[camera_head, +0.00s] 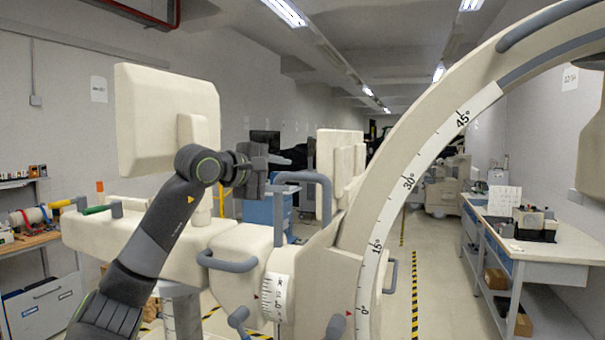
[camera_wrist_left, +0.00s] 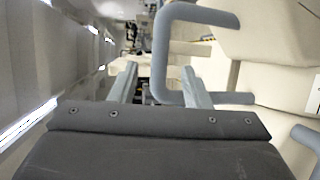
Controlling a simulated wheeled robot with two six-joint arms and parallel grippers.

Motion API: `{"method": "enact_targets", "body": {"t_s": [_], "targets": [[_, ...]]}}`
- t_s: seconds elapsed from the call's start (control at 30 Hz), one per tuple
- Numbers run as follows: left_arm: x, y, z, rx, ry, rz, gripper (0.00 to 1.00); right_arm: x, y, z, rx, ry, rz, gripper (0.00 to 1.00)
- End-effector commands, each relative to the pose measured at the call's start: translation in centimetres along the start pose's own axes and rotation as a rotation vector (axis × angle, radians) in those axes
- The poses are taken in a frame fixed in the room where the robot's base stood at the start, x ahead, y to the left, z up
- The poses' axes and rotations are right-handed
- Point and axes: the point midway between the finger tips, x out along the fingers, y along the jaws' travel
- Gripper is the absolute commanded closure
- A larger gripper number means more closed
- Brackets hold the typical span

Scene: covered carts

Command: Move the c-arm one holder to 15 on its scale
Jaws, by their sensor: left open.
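The c-arm one holder is a cream housing (camera_head: 305,275) at the foot of the large curved arm, with a blue-grey loop handle (camera_head: 325,190) on top. The arc scale (camera_head: 408,185) is white, marked 0, 15, 30 and 45. A red pointer (camera_head: 348,313) on the holder sits beside the 0 end. My left gripper (camera_head: 283,187) is at the upper left of the loop handle. In the left wrist view, the open left gripper (camera_wrist_left: 160,88) has the handle's near bar (camera_wrist_left: 161,50) in line between its fingers; contact cannot be told. My right gripper is out of view.
A second blue-grey handle (camera_head: 227,263) and a smaller round scale (camera_head: 278,297) lie below my left arm. A cream box-shaped head (camera_head: 150,110) stands at left. A workbench (camera_head: 545,248) is at right. The aisle floor (camera_head: 430,270) is clear.

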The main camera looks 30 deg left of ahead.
Motion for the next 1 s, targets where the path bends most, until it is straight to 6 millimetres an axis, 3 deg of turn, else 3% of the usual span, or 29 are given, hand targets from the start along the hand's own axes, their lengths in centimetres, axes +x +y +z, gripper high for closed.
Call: {"method": "enact_targets", "body": {"t_s": [0.7, 1.0], "targets": [[5.8, 0.2, 0.0, -0.003, -0.001, -0.001, 0.57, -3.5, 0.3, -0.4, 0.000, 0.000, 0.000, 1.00], [7.3, 0.0, 0.0, -0.001, 0.000, -0.001, 0.57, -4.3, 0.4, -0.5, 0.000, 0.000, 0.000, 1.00]]}}
